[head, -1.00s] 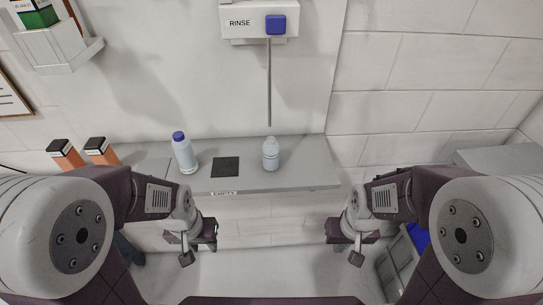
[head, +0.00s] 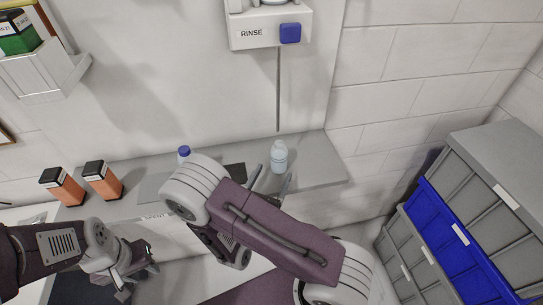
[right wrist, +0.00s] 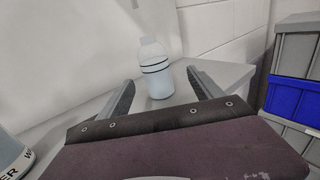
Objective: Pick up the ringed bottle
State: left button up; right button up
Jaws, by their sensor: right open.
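The ringed bottle (head: 279,158) is pale blue and stands upright on the grey shelf (head: 318,165). In the right wrist view the bottle (right wrist: 156,72) shows two dark rings near its shoulder. My right gripper (right wrist: 160,80) is open, with a finger on each side of the bottle in that view. The bottle appears a little beyond the fingertips, and I see no contact. In the head view my right arm reaches over the shelf, close in front of the bottle. My left gripper (head: 146,265) is low at the left, away from the bottle; its jaw opening is unclear.
A blue-capped bottle (head: 184,151) stands left on the shelf, mostly hidden behind my right arm. Two orange boxes (head: 103,180) stand further left. A RINSE unit (head: 268,30) hangs above. Grey and blue bins (head: 455,235) stand right.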

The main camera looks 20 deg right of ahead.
aim_at(277, 161)
jog(key=w, duration=0.1)
jog(key=w+d+p, duration=0.1)
jog(key=w, duration=0.1)
jog(key=shift+w+d, duration=0.15)
jog(key=shift+d, duration=0.05)
jog(key=shift+w, duration=0.15)
jog(key=shift+w+d+r+p, duration=0.2)
jog(key=shift+d+r+p, duration=0.05)
jog(key=shift+d+p, duration=0.4)
jog(key=shift+w+d+r+p, duration=0.2)
jog(key=shift+d+p, duration=0.3)
jog(key=shift+d, duration=0.1)
jog(key=x, duration=0.2)
jog(key=shift+w+d+f+p, duration=0.15)
jog(key=shift+d+f+p, duration=0.05)
jog(key=shift+p, duration=0.15)
jog(key=shift+w+d+f, duration=0.1)
jog(key=shift+w, duration=0.15)
jog(key=shift+w+f, duration=0.1)
jog(key=c, duration=1)
pick_arm(q)
jog(key=r, duration=0.2)
jog(key=a+r, duration=0.1)
jog(key=shift+w+r, duration=0.35)
jog(key=shift+w, duration=0.05)
pick_arm(e)
grip_shut()
